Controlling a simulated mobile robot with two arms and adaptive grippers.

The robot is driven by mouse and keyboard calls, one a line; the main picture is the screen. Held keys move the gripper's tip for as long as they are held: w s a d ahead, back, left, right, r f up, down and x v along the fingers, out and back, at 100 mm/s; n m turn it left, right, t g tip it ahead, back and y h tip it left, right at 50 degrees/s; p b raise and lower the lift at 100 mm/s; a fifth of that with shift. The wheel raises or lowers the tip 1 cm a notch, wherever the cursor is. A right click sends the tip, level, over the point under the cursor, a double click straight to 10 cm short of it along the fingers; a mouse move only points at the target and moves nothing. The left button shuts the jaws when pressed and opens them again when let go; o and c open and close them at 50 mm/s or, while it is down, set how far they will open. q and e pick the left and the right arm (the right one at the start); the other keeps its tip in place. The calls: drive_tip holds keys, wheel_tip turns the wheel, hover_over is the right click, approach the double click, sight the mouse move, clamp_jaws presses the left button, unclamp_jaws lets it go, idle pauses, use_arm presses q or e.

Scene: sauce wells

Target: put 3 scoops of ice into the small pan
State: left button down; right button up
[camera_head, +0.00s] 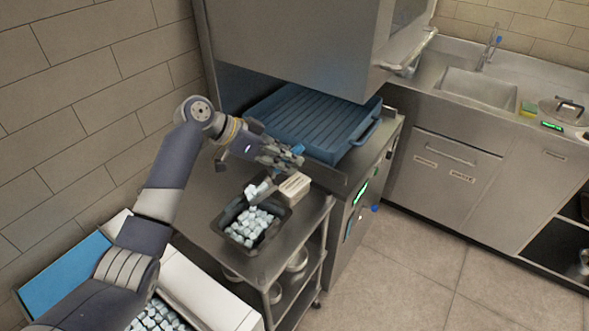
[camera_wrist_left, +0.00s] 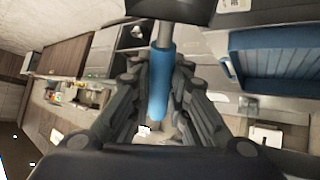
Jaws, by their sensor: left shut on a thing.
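My left gripper (camera_head: 285,158) is shut on the blue handle of a scoop; the handle (camera_wrist_left: 161,80) runs between the fingers in the left wrist view. The scoop's dark head (camera_wrist_left: 170,8) shows at the top of that view. In the head view, ice cubes (camera_head: 256,190) show just below the gripper, at the far edge of the small pan; I cannot tell whether they are in the scoop or the pan. The small pan (camera_head: 219,224) is black and holds several ice cubes (camera_head: 250,226). More ice (camera_head: 158,316) lies in a white ice bin (camera_head: 205,292) at the bottom left. My right gripper is out of view.
The pan stands on a metal cart (camera_head: 203,205). A small beige block-like container (camera_head: 294,186) is close beside the pan's right side. A blue rack (camera_head: 318,122) sits in the steel machine (camera_head: 300,45) behind. A sink (camera_head: 478,90) is at the far right.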

use_arm(q)
drive_tip(key=a+r+h+b, duration=0.1)
drive_tip(key=s+a+t+h+b, duration=0.1)
drive_tip(key=b, duration=0.1)
drive_tip(key=s+a+r+h+b, duration=0.1)
drive_tip(key=a+h+b, duration=0.1)
drive_tip(key=shift+r+t, duration=0.35)
drive_tip(key=shift+t, duration=0.05)
drive_tip(key=shift+s+a+r+m+h+b, duration=0.2)
drive_tip(key=shift+a+r+m+h+b, duration=0.1)
drive_tip(key=shift+a+r+h+b, duration=0.25)
drive_tip(key=shift+d, duration=0.1)
